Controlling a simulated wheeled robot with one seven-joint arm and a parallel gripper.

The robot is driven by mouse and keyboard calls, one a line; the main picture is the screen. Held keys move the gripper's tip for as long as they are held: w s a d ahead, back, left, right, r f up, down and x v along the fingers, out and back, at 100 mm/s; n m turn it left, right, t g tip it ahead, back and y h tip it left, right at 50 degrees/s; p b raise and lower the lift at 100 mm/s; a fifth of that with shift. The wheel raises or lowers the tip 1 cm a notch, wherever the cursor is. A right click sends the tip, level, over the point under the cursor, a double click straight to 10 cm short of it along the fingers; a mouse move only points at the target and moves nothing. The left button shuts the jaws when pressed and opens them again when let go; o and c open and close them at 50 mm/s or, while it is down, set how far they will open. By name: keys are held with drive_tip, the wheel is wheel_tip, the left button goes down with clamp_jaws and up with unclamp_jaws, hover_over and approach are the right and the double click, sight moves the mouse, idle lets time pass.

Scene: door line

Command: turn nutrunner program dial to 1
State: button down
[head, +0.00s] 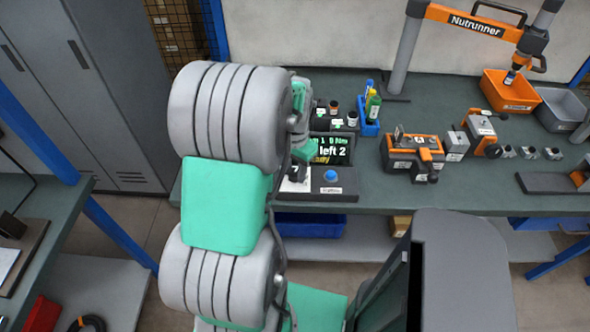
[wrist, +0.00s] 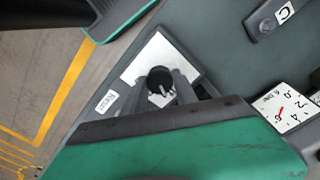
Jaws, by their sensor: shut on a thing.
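The program dial (wrist: 160,78) is a round black knob with a white pointer line, on a white plate (wrist: 136,64) in the wrist view. My gripper (wrist: 165,92) has its two grey fingers closed on the sides of this knob. The pointer line slants toward the lower right, but the numbers around it are hidden or too small to read. In the head view the white dial plate (head: 296,186) shows at the left of a dark control box (head: 325,196). My arm hides part of it.
A blue button (head: 330,175) is right of the dial on the box. Blue bottle holder (head: 368,128), orange tool unit (head: 412,152) and orange bin (head: 508,92) stand farther right. The wrist view shows a white gauge (wrist: 284,106) at right. Bench front right of the box is clear.

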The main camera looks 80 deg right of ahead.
sight(294, 172)
drive_tip(key=shift+m, duration=1.2)
drive_tip(key=c, duration=1)
unclamp_jaws()
drive_tip(key=shift+o, duration=0.2)
drive_tip(key=shift+r, duration=0.1)
wheel_tip(294, 172, up, 8)
drive_tip(key=shift+f+b, duration=0.15)
drive_tip(key=shift+b, duration=0.25)
